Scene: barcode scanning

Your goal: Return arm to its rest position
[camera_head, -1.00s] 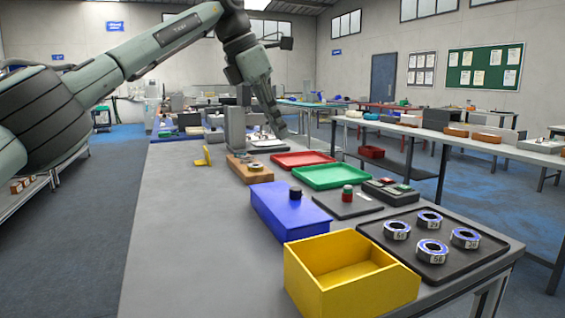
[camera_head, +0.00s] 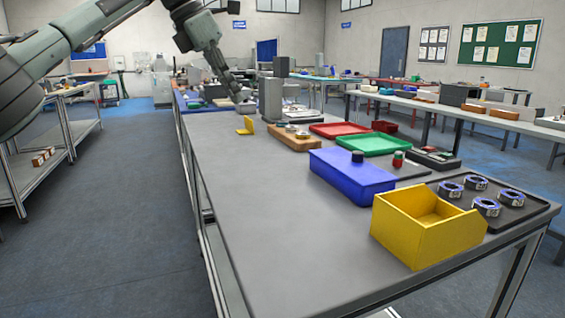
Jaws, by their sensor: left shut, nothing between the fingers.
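My left arm comes in from the upper left and reaches over the far left end of the grey table (camera_head: 262,225). My left gripper (camera_head: 239,98) hangs at the end of it, pointing down, with its fingers shut and nothing in them. It appears in front of the far end of the table, left of a grey upright block (camera_head: 271,98). It is small in the picture, so I cannot tell its exact height above the table. My right gripper is not in view.
On the table are a yellow bin (camera_head: 408,236), a blue box (camera_head: 350,178), a dark tray (camera_head: 520,212) with several labelled rings, a green tray (camera_head: 372,145), a red tray (camera_head: 340,129), a wooden block (camera_head: 290,140) and a yellow stand (camera_head: 245,126). The table's near left part is bare.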

